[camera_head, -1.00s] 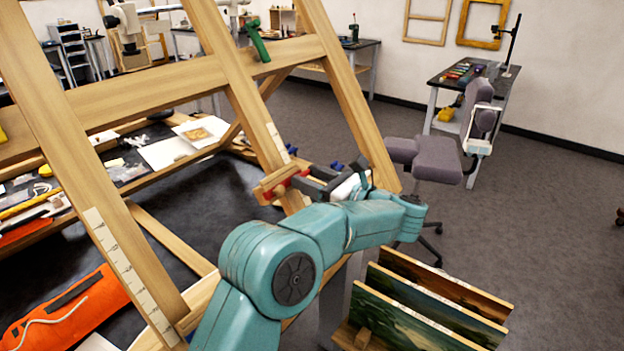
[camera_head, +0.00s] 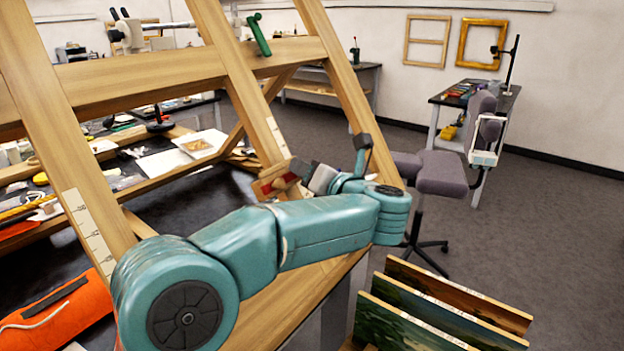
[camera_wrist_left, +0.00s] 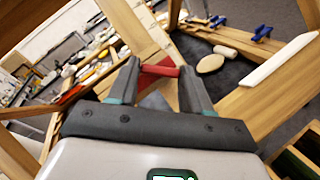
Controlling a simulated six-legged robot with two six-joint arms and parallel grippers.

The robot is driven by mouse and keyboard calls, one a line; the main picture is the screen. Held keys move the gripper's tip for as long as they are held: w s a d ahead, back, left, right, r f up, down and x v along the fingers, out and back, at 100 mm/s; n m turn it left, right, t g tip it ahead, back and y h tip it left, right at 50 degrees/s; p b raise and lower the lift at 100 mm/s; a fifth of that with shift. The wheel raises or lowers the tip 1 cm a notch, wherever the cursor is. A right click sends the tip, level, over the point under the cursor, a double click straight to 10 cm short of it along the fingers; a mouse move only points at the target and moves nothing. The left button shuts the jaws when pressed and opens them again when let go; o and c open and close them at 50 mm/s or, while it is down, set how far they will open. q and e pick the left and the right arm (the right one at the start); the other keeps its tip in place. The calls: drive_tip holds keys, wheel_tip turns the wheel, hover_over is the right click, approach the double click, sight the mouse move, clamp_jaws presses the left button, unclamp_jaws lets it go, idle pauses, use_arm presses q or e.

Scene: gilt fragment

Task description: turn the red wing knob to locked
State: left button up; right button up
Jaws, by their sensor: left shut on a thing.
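The red wing knob (camera_head: 283,183) sits on a wooden block on the slanted wooden easel (camera_head: 245,95), in the middle of the head view. My left gripper (camera_head: 299,177) is shut on the knob. In the left wrist view the knob (camera_wrist_left: 159,69) shows as a red bar between the two dark fingertips (camera_wrist_left: 160,76). The gripper and wrist hide part of the knob in the head view. I cannot read any locked mark. My right gripper is not in view.
Easel beams rise close around my left arm. A green clamp (camera_head: 259,34) sits on the crossbar. Several painted panels (camera_head: 440,305) stand at the lower right. A grey chair (camera_head: 440,174) stands behind the easel. An orange bag (camera_head: 62,318) lies at the lower left.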

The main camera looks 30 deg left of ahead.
use_arm(q)
drive_tip(key=m+g+h+p, duration=0.2)
drive_tip(key=m+h+p, duration=0.1)
drive_tip(key=m+p, duration=0.3)
drive_tip(key=r+m+g+h+p, duration=0.1)
drive_tip(key=m+g+h+p, duration=0.1)
drive_tip(key=m+p, duration=0.4)
drive_tip(key=w+a+r+m+g+h+p, duration=0.1)
drive_tip(key=m+g+h+p, duration=0.2)
drive_tip(key=m+p, duration=0.4)
drive_tip(key=shift+a+m+h, duration=0.1)
drive_tip(key=shift+m+h, duration=0.7)
drive_tip(key=shift+m, duration=1.7)
drive_tip(key=o, duration=1.1)
drive_tip(key=shift+c, duration=0.2)
